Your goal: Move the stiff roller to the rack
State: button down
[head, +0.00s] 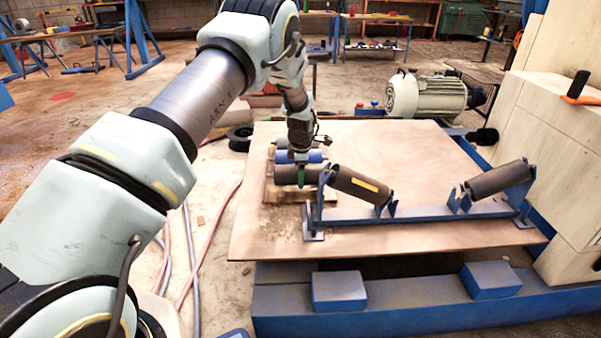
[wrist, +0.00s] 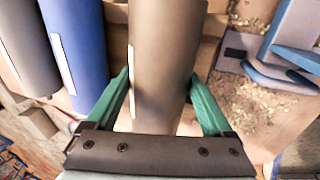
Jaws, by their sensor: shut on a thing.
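My gripper (head: 302,170) is at the wooden rack (head: 268,190), with its green fingers on either side of a dark grey roller (head: 286,175). In the wrist view the roller (wrist: 165,45) lies between the fingers, with a pale label strip on its left side. The gripper is shut on it. The roller is level, beside a blue roller (head: 312,156) and a grey roller (head: 281,143). I cannot tell whether it rests on the rack. The blue roller (wrist: 75,40) is close to the left finger.
A blue frame (head: 415,213) stands just right of the rack with two tilted rollers, one yellow-labelled (head: 358,186) and one plain (head: 499,179); its middle is empty. A motor (head: 425,96) is behind. The board (head: 430,150) is clear beyond the frame.

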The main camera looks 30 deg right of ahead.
jog(key=shift+d+f+b, duration=0.1)
jog(key=shift+f+b, duration=0.3)
jog(key=shift+f, duration=0.35)
grip_release()
jog(key=p+v, duration=0.2)
jog(key=v, duration=0.8)
jog(key=shift+s+r, duration=0.15)
jog(key=shift+r, duration=0.2)
